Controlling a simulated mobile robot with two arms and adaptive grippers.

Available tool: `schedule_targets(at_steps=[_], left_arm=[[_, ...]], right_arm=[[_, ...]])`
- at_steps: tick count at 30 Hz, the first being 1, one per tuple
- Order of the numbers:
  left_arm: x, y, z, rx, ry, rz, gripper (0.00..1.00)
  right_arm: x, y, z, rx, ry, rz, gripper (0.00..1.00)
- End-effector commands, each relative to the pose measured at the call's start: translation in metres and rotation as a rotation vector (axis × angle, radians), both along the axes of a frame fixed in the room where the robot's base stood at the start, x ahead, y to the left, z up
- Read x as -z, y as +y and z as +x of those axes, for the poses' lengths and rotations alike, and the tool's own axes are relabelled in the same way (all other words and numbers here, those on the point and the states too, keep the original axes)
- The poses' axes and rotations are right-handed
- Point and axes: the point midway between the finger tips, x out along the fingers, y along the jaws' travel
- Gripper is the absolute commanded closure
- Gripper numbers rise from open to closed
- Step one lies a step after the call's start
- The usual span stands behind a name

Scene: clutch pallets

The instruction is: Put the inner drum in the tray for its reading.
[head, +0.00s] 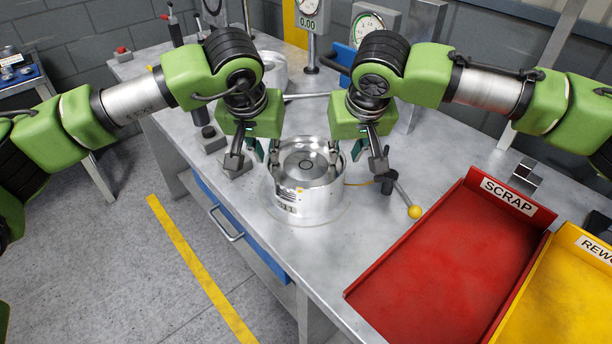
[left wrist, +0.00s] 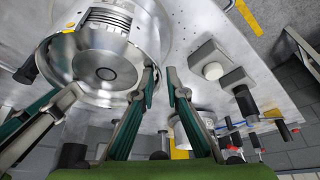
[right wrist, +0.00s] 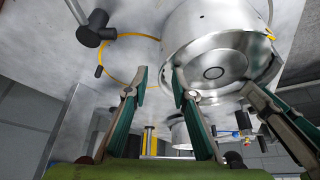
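A silver round drum unit (head: 306,200) stands upright on the bench, with a recessed disc and dark ring in its open top. I cannot clearly separate the inner drum (head: 303,166) from the outer body. My left gripper (head: 262,160) is at its left rim; the left wrist view (left wrist: 161,72) shows spaced fingertips, one over the rim and one outside. My right gripper (head: 347,158) is at the right rim; the right wrist view (right wrist: 159,72) shows its fingers apart, one over the rim. Contact is unclear.
A red SCRAP tray (head: 450,265) and a yellow REWORK tray (head: 560,300) lie empty at right. A yellow-knobbed lever (head: 404,198) stands right of the drum. Behind are a 0.00 display (head: 309,22), a dial gauge (head: 369,26) and a silver round part (head: 271,68).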

Motion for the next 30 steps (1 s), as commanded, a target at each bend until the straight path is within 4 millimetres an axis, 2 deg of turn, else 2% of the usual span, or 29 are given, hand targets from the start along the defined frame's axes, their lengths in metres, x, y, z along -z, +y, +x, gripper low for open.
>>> schedule_targets(at_steps=[4,5,6,7,17,18,30], left_arm=[[0.000,0.000,0.000,0.000,0.000,0.000,0.87],[0.000,0.000,0.000,0.000,0.000,0.000,0.93],[0.000,0.000,0.000,0.000,0.000,0.000,1.00],[0.000,0.000,0.000,0.000,0.000,0.000,1.00],[0.000,0.000,0.000,0.001,0.000,0.000,1.00],[-0.005,-0.001,0.001,0.001,-0.010,-0.004,1.00],[-0.016,-0.001,0.001,0.003,-0.009,-0.004,1.00]], right_arm=[[0.000,0.000,0.000,0.000,0.000,0.000,0.76],[0.000,0.000,0.000,0.000,0.000,0.000,0.81],[0.000,0.000,0.000,0.000,0.000,0.000,0.92],[0.000,0.000,0.000,0.000,0.000,0.000,0.99],[0.000,0.000,0.000,0.001,0.000,0.000,1.00],[-0.006,0.001,0.002,0.001,-0.010,0.004,1.00],[-0.016,0.000,0.002,0.003,-0.010,0.004,1.00]])
